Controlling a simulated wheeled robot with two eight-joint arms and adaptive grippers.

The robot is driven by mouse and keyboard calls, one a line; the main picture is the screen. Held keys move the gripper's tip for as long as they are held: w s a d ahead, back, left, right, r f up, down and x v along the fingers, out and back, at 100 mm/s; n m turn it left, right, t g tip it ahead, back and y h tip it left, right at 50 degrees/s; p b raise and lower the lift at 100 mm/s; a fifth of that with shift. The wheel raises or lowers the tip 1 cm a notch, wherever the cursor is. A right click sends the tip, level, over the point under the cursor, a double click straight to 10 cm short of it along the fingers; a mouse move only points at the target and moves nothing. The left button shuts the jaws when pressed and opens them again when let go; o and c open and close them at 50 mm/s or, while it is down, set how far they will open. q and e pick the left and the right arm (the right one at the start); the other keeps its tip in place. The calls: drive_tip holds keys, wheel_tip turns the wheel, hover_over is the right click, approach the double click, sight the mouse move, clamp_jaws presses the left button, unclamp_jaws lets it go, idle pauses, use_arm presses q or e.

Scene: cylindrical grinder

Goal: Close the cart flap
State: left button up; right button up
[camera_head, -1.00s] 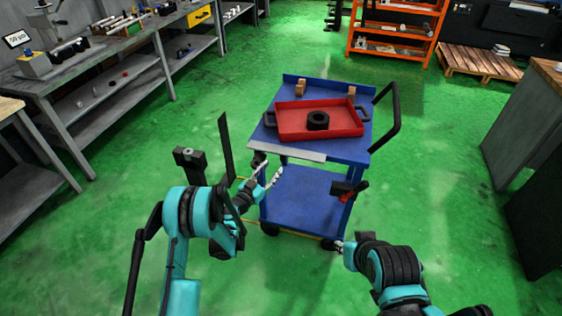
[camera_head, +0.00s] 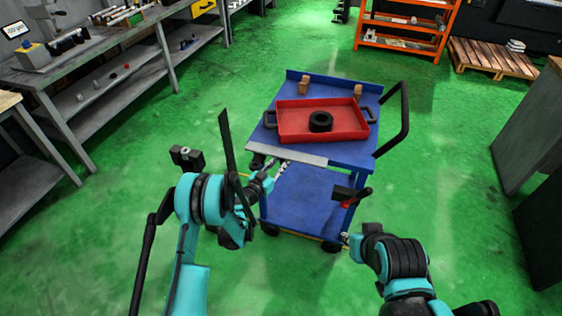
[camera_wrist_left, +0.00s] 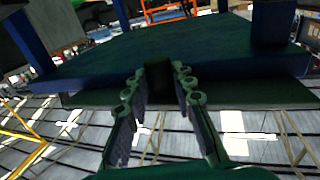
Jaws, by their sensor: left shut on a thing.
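The blue cart (camera_head: 355,152) stands in the middle of the head view. The cart flap, a pale grey strip (camera_head: 290,157), runs along the near edge of its top. My left gripper (camera_head: 281,170) is at this near edge, just under the strip. In the left wrist view its fingers (camera_wrist_left: 160,85) stand on both sides of a dark piece at the cart's edge; the exact contact is hard to make out. My right gripper (camera_head: 345,239) is low beside the cart's near right corner; its fingers are too small to read.
A red tray (camera_head: 292,124) with a black ring (camera_head: 320,122) lies on the cart top, near two small wooden blocks. A black handle (camera_head: 402,118) sticks out at the right. A workbench stands left, an orange rack (camera_head: 405,42) behind. Green floor around the cart is clear.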

sight(283, 154)
use_arm(q)
clamp_jaws()
drive_tip(key=shift+s+r+g+y+p, duration=0.2)
drive_tip(key=shift+r+g+y+p, duration=0.35)
drive_tip(key=shift+g+p, duration=0.4)
drive_tip(key=r+g+p, duration=0.1)
drive_tip(key=p, duration=0.1)
drive_tip(key=n+g+y+p, duration=0.1)
drive_tip(key=shift+s+a+r+g+y+p, duration=0.15)
drive_tip(key=shift+r+g+y+p, duration=0.1)
drive_tip(key=shift+r+g+p, duration=0.15)
drive_tip(key=shift+r+n+g+y+p, duration=0.3)
drive_tip(key=shift+r+g+y+p, duration=0.25)
drive_tip(key=shift+g+p, duration=0.6)
drive_tip(key=g+p, duration=0.1)
drive_tip(key=r+g+y+p, duration=0.1)
drive_tip(key=g, duration=0.1)
drive_tip(key=shift+w+r, duration=0.2)
drive_tip(key=shift+w, duration=0.05)
drive_tip(key=g, duration=0.1)
drive_tip(key=r+g+y+p, duration=0.1)
drive_tip(key=g, duration=0.1)
drive_tip(key=w+n+g+y, duration=0.1)
drive_tip(key=shift+d+r+g+p, duration=0.15)
drive_tip(key=shift+d+g+p, duration=0.15)
drive_tip(key=shift+p, duration=0.05)
drive_tip(key=shift+w, duration=0.1)
